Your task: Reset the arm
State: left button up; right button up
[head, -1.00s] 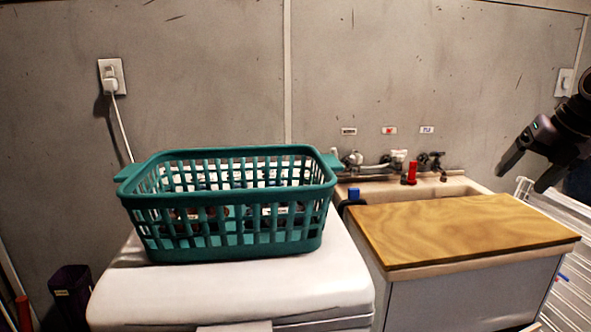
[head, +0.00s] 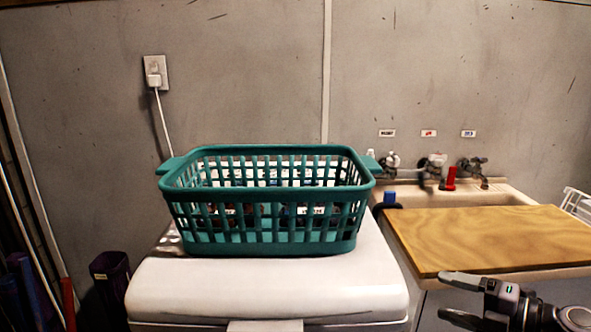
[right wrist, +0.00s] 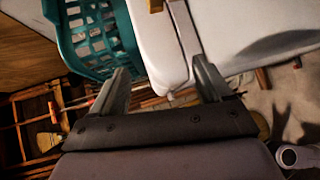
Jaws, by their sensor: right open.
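My right gripper (head: 462,299) is at the lower right of the head view, in front of the wooden board's near edge. Its two fingers are apart with nothing between them. In the right wrist view its fingers (right wrist: 162,85) also stand apart and empty, with the white appliance beyond them. My left gripper is in neither view.
A teal laundry basket (head: 262,247) with items inside stands on a white appliance (head: 270,285). To its right a wooden board (head: 480,240) covers part of a sink (head: 505,195). A red object (head: 450,178) and a blue object (head: 390,198) are by the sink.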

jog(key=s+d+f+m+g+h, duration=0.1)
jog(key=s+d+f+m+h, duration=0.35)
jog(key=s+f+m, duration=0.5)
jog(key=s+d+f+m+h, duration=0.3)
jog(key=s+f+m+h, duration=0.3)
jog(key=s+f, duration=0.6)
jog(key=s+a+m+y+p, duration=0.1)
jog(key=s+a+m+p, duration=0.1)
jog(key=a+m, duration=0.7)
jog(key=s+a, duration=0.1)
jog(key=a, duration=0.7)
jog(key=shift+s+a+r+t, duration=0.15)
jog(key=shift+r+t, duration=0.2)
jog(key=shift+t, duration=0.05)
jog(key=shift+f+m, duration=0.1)
jog(key=shift+m, duration=0.15)
